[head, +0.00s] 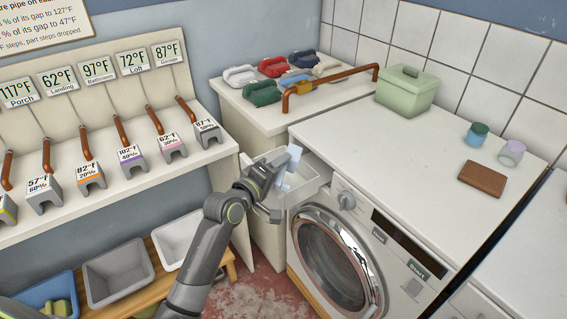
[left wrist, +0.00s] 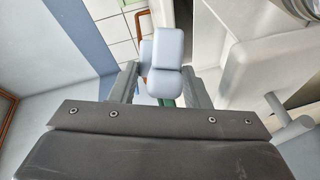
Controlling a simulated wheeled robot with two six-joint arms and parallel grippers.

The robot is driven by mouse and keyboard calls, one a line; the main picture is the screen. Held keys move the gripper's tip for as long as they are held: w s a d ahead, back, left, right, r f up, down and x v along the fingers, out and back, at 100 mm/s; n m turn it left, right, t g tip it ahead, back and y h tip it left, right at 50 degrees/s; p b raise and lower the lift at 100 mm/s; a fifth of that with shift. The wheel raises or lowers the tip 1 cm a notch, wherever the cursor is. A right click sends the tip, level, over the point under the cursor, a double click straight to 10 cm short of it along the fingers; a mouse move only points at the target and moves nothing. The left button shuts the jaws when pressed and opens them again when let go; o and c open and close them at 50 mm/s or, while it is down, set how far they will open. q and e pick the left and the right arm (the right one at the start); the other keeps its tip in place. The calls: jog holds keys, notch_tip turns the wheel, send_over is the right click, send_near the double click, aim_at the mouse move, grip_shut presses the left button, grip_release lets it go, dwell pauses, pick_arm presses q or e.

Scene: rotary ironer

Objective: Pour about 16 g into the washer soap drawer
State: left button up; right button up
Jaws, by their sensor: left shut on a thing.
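The washer soap drawer (head: 316,180) is pulled out at the upper left of the washer front (head: 345,205). My left gripper (head: 274,172) is at the drawer's left side and is shut on a small pale blue object (head: 294,156). That object shows above the drawer in the head view, apparently tilted. In the left wrist view it is a pale blue-grey, blocky shape (left wrist: 168,52) between the fingers of my left gripper (left wrist: 163,88). Its contents are hidden, and I see no powder falling. A white tray-like surface, probably the drawer, shows at right (left wrist: 262,72). My right gripper is not in view.
A lidded green box (head: 407,94), a green-topped cup (head: 477,134), a lilac cup (head: 511,153) and a brown wallet (head: 482,179) stand on the washer counter. Several coloured irons and a copper pipe (head: 335,77) lie behind. Bins (head: 118,273) stand at lower left.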

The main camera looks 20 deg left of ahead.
pick_arm(q)
jog(key=shift+w, duration=0.15)
jog(key=shift+s+a, duration=0.1)
jog(key=shift+s, duration=0.1)
jog(key=shift+w, duration=0.2)
jog(key=shift+s+b, duration=0.15)
jog(key=shift+b, duration=0.2)
jog(key=shift+n, duration=0.3)
jog(key=shift+a, duration=0.1)
dwell(0.4)
jog(key=shift+n+t+b, duration=0.3)
jog(key=shift+n+b, duration=0.1)
jog(key=shift+b, duration=0.15)
jog(key=shift+a+n+t+h, duration=0.25)
jog(key=shift+n+t+h, duration=0.05)
jog(key=shift+n, duration=0.5)
dwell(2.0)
